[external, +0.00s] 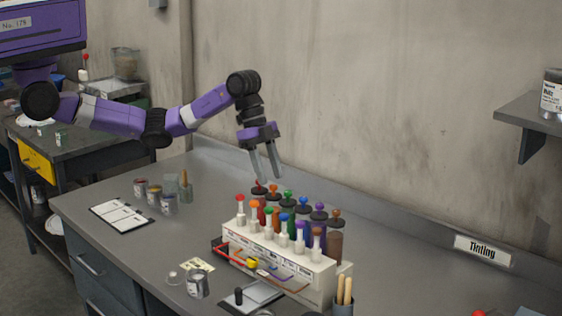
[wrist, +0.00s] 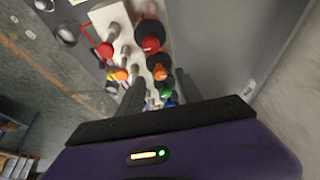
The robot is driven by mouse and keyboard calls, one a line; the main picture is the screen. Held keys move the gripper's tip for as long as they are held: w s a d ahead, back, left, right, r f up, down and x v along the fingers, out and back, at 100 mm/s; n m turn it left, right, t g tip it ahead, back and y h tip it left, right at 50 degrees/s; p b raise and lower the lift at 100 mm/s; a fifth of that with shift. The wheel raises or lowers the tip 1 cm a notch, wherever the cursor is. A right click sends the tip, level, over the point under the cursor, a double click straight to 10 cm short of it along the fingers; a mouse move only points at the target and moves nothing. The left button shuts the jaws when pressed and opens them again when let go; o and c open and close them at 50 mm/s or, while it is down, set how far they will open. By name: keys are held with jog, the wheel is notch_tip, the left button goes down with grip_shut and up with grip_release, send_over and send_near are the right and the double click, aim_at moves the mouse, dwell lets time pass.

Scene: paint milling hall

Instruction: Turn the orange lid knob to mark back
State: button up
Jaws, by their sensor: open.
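The orange lid knob (external: 273,187) sits on a dark round lid, second from the left in the back row of colour canisters. It also shows in the wrist view (wrist: 160,73), beside the red lid knob (wrist: 151,45). The marks around it are too small to read. My gripper (external: 271,178) is open and empty, pointing down just above the left end of the back row. In the wrist view its two fingers (wrist: 158,90) reach toward the lids, with the orange knob just beyond them. I cannot tell whether they touch anything.
A white dispenser rack (external: 290,262) carries a front row of coloured plungers, including an orange-topped one (external: 254,204), close before the lids. Small cans (external: 168,203) and a clipboard (external: 122,215) lie left. The wall (external: 380,120) is behind; the bench right of the rack is mostly clear.

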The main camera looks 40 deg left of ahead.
aim_at(273, 190)
jog(key=shift+x, duration=1.45)
grip_shut()
jog(key=n+p, duration=0.1)
jog(key=p, duration=0.1)
jog(key=shift+s+r+n+t+p, duration=0.15)
jog(key=shift+r+n+t+p, duration=0.15)
jog(key=shift+n+p, duration=0.1)
jog(key=shift+f+n+t+p, duration=0.25)
jog(key=shift+n+t+p, duration=0.05)
jog(key=shift+n, duration=0.4)
grip_release()
